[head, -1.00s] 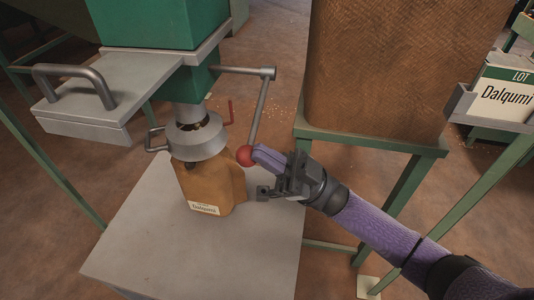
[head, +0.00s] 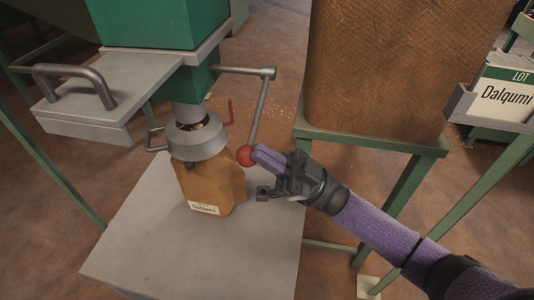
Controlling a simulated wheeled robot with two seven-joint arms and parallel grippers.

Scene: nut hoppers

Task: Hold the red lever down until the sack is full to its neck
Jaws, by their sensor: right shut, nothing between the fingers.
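The lever is a grey rod (head: 261,108) hanging from the green hopper's side arm, with a red ball knob (head: 245,156) at its lower end. My right gripper (head: 258,156) is shut and empty, its fingertips touching or right beside the knob from the right. The brown sack (head: 213,183) stands upright on a grey table under the grey spout collar (head: 197,137), with a "Dalqumi" label low on its front. Nuts show in the small opening at the collar; the fill level inside the sack is hidden. My left gripper is not in view.
A grey slide plate with a handle (head: 75,80) sticks out left of the green hopper (head: 160,22). A big brown bin (head: 405,65) stands on a green frame at right. A "LOT Dalqumi" card (head: 505,95) sits in a holder. The table front (head: 190,255) is clear.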

